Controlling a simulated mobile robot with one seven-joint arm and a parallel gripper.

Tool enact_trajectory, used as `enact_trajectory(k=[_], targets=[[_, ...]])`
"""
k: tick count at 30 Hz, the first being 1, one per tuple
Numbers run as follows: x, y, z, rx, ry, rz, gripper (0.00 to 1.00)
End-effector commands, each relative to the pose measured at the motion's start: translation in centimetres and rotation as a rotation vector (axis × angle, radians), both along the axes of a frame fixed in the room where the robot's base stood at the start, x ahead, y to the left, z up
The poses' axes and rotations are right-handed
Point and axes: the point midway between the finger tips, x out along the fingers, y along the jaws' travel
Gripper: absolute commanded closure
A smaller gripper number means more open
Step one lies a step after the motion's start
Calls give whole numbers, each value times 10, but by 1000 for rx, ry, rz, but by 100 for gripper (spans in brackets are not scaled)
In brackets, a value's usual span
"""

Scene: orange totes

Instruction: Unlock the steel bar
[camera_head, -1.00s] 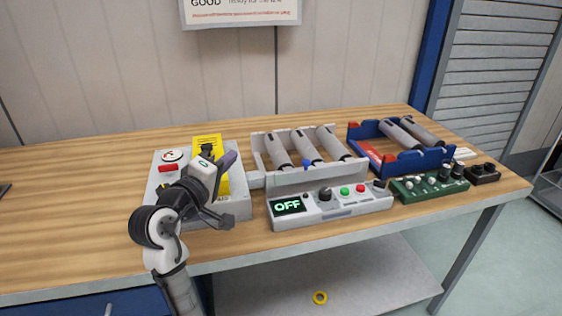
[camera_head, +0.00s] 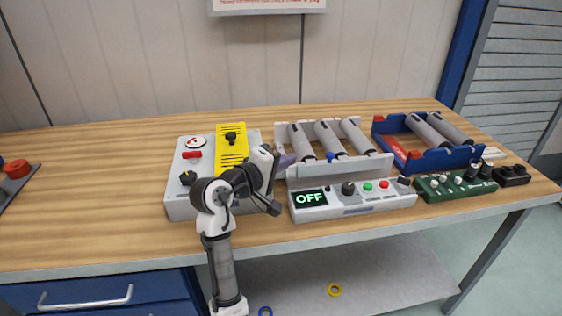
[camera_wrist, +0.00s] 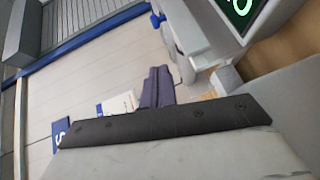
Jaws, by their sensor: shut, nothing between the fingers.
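Several grey metal cylinders (camera_head: 327,139) lie in a white rack (camera_head: 350,172), which has a light grey bar along its front with a blue knob (camera_head: 330,156). I cannot tell for certain which part is the steel bar. My gripper (camera_head: 287,160) is shut and empty, with purple-grey fingers at the rack's left end, beside the grey control box (camera_head: 182,208). Whether they touch the rack is unclear. In the wrist view the shut fingers (camera_wrist: 158,87) show, with the blue knob (camera_wrist: 157,20) above them. My wrist hides part of the box's right side.
The box carries a yellow plate (camera_head: 231,152) and a red switch (camera_head: 192,155). A controller (camera_head: 352,209) reading OFF stands before the rack. A blue tray (camera_head: 437,161) with cylinders and a green panel (camera_head: 441,188) are to the right. The table's left part is mostly clear.

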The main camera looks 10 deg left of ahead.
Motion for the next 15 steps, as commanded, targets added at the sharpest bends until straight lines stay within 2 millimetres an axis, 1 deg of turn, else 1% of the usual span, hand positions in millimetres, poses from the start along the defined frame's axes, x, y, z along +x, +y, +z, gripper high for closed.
enact_trajectory(k=[1,3,7,12,15], targets=[[9,-7,1,-1,4,-3,100],[22,-16,-2,-1,3,-2,100],[43,-31,-6,0,3,-2,100],[46,-55,-11,1,1,-1,100],[47,-63,-13,0,0,0,100]])
